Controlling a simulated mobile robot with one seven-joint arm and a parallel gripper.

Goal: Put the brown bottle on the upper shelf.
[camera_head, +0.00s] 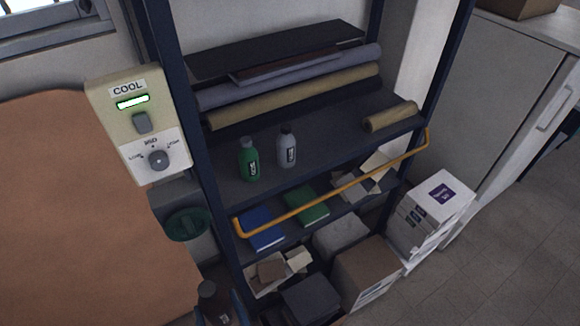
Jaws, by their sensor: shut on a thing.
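The brown bottle (209,300) is upright at the bottom edge of the head view, in front of the rack's lower left corner; its lower part is cut off. My gripper (222,309) is only partly in view there, shut on the bottle, with a blue part showing at its right. The upper shelf (330,133) is a dark board, higher up and farther back. A green bottle (249,161) and a grey bottle (286,148) stand side by side near its front left, with bare board to their right.
Fabric rolls (290,95) fill the back of the upper shelf; a short tan roll (391,117) lies at its right. A yellow rail (335,188) crosses the rack's front below. A control box (140,125) is beside the left post. Boxes (367,270) stand low down.

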